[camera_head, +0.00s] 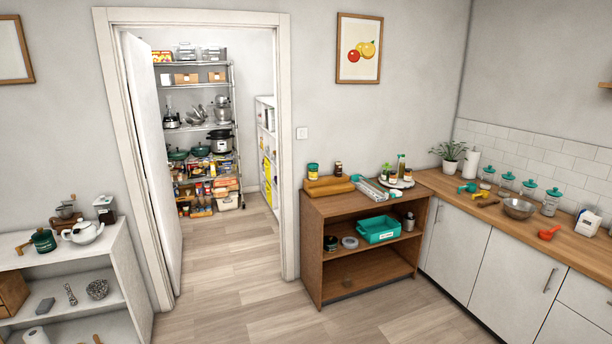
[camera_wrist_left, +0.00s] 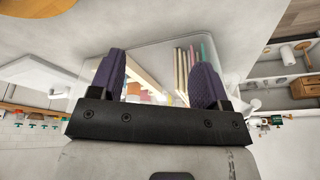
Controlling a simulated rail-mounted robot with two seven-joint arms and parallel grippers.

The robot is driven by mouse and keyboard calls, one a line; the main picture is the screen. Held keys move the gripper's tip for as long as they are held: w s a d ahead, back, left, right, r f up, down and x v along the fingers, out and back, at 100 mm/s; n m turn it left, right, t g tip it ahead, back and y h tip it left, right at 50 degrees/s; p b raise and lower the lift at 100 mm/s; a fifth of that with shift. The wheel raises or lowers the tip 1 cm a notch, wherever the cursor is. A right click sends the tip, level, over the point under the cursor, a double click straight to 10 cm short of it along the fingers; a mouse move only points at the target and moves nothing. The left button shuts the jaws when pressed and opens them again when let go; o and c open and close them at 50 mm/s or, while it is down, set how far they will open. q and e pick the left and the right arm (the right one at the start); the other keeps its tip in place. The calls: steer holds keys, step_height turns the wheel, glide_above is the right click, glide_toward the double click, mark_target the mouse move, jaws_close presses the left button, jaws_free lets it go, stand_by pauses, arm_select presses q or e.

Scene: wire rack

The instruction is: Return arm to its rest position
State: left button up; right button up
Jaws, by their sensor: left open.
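My left gripper (camera_wrist_left: 160,68) shows in the left wrist view, with two dark purple fingers standing apart on a black mount. The fingers are open. A see-through, box-like shape (camera_wrist_left: 222,50) appears behind and around the fingers, with pale and coloured upright strips visible between them. I cannot tell whether it touches the fingers. Neither arm shows in the head view, and my right gripper is in neither view.
In the head view, an open doorway leads to a loaded wire rack (camera_head: 203,131). A wooden shelf unit (camera_head: 330,224) and a counter (camera_head: 453,188) stand right, a white shelf (camera_head: 90,268) left. The wooden floor (camera_head: 232,292) between them is clear.

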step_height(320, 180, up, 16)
steer(key=p, duration=1.4)
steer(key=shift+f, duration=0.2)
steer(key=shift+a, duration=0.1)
